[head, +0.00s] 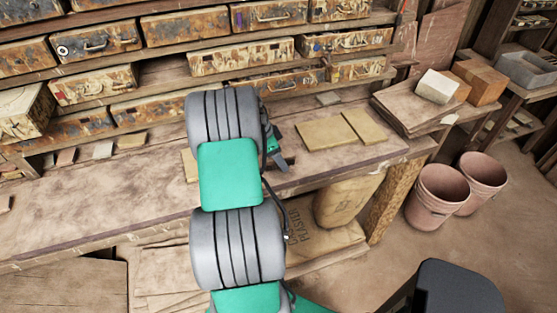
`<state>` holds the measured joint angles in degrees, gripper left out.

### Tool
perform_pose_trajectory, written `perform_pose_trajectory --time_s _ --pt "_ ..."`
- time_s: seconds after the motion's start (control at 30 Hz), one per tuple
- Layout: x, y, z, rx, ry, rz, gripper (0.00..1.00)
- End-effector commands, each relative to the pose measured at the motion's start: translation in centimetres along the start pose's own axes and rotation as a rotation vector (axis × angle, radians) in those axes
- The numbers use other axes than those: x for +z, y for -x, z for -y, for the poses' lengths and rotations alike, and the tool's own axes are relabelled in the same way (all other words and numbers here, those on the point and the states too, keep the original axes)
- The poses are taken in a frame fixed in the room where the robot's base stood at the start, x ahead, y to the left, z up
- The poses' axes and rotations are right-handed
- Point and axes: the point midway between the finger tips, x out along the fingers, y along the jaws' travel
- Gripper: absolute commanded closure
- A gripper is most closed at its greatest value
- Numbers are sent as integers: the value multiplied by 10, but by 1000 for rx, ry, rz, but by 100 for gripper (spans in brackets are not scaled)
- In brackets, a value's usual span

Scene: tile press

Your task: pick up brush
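I cannot make out a brush in the head view; my arm covers the middle of the workbench (80,205) and may hide it. My arm reaches forward over the bench. Only a small green and dark part at the end of my gripper (275,147) shows beside the arm, low over the bench top. Its fingertips are mostly hidden, so I cannot tell whether it is open, shut or holding anything.
Two flat tan tiles (325,133) lie right of my gripper. Worn drawers (190,24) fill the shelves behind. A stacked board pile (412,105) is on the right. A paper sack (345,203) stands below; two pink buckets (437,196) (482,180) stand on the floor.

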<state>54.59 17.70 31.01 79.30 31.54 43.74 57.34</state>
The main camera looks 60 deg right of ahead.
Motion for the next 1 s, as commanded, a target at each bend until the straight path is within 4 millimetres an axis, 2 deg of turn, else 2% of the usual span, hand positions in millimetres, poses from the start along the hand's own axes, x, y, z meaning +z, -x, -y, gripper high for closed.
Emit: perform_pose_trajectory --time_s 0.23,1.0 --pt "0 0 0 0 0 0 33" --pt "0 0 0 0 0 0 96"
